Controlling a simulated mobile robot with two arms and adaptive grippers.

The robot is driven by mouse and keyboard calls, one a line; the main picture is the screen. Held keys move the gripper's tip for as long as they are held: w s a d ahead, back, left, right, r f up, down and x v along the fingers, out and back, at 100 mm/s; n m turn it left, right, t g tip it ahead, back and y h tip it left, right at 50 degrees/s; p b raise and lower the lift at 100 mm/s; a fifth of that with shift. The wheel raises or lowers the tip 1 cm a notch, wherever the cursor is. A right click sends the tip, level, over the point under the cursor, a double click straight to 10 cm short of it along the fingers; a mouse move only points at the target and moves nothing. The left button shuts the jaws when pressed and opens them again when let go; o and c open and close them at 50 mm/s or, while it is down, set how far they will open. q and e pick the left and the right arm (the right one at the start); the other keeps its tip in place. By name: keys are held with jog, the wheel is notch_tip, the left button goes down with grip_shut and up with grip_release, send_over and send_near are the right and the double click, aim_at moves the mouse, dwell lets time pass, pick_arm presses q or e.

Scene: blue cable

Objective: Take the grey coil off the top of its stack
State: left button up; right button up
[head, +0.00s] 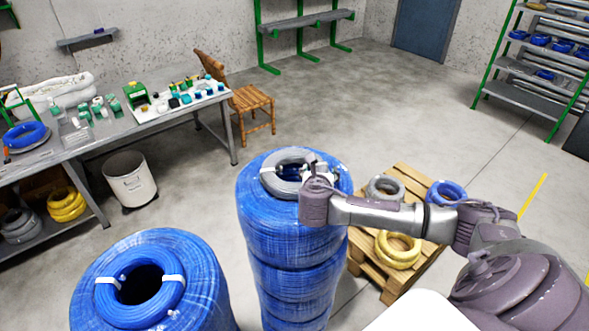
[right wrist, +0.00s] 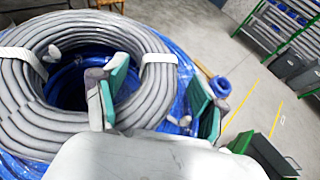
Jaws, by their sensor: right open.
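The grey coil (head: 285,185) lies flat on top of the tall blue cable stack (head: 290,250) in the middle of the head view. In the right wrist view the grey coil (right wrist: 32,85) fills the left side, with white ties around it. My right gripper (right wrist: 158,90) is open at the coil's near right side. One green-padded finger is at the coil's hole and the other is outside its outer edge, with part of the ring between them. In the head view my right gripper (head: 313,183) hides the coil's right part. My left gripper is not in view.
A shorter blue stack (head: 205,285) with a blue coil on top stands at the front left. A pallet (head: 423,250) with grey, blue and yellow coils is to the right. A workbench (head: 150,122), white bin (head: 130,182) and wooden chair (head: 247,100) are behind on the left.

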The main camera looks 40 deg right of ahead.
jog(key=shift+s+a+f, duration=0.1)
jog(key=shift+s, duration=0.05)
grip_shut()
dwell(0.5)
